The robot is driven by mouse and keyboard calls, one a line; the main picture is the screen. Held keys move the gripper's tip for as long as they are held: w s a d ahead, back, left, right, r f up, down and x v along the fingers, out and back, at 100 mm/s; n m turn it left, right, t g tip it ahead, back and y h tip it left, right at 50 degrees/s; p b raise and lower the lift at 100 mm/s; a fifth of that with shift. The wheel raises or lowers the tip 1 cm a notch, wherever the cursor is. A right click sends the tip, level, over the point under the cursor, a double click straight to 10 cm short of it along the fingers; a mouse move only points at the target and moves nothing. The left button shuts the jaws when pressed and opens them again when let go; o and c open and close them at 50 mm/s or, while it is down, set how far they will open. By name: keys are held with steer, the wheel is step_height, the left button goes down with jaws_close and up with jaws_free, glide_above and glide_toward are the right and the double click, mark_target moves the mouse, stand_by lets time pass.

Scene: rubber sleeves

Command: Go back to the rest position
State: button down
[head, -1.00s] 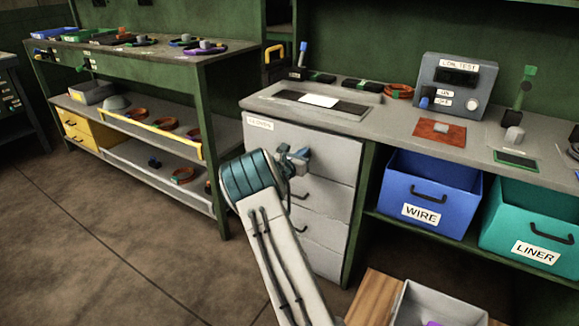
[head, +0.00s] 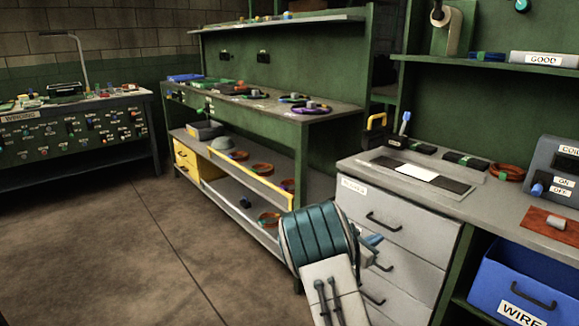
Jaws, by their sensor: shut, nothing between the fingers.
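My arm, with its teal ribbed joint, stands in the lower middle of the head view. My gripper (head: 374,241) shows only in small part behind that joint, in front of the grey drawer cabinet (head: 398,222). It is shut and empty. Most of the gripper is hidden by my own arm.
The workbench top (head: 475,203) at right holds a panel, small parts and a grey test box (head: 562,165). A blue WIRE bin (head: 525,285) sits below. A green shelf bench (head: 330,118) stands behind, a winding bench (head: 75,135) far left. The left floor (head: 130,250) is clear.

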steer(key=s+d+r+m+g+y+p, duration=0.1)
steer(key=s+r+m+g+y+p, duration=0.3)
steer(key=s+r+m+g+p, duration=0.75)
steer(key=s+a+r+m+t+y+p, duration=0.1)
steer(key=s+a+r+m+y+p, duration=0.2)
steer(key=s, duration=0.6)
steer(key=s+a+r+m+t+y+p, duration=0.2)
steer(key=s+a+r+m+y+p, duration=0.1)
steer(key=s+a+r, duration=0.5)
steer(key=s+a+r+m+t+y+p, duration=0.2)
steer(key=s+a+r+m+y+p, duration=0.2)
steer(key=s, duration=0.6)
step_height(320, 180, up, 4)
steer(key=shift+a+f+m+y, duration=0.1)
steer(key=shift+a+m+y, duration=0.3)
steer(key=shift+a+m, duration=0.55)
steer(key=shift+d, duration=0.2)
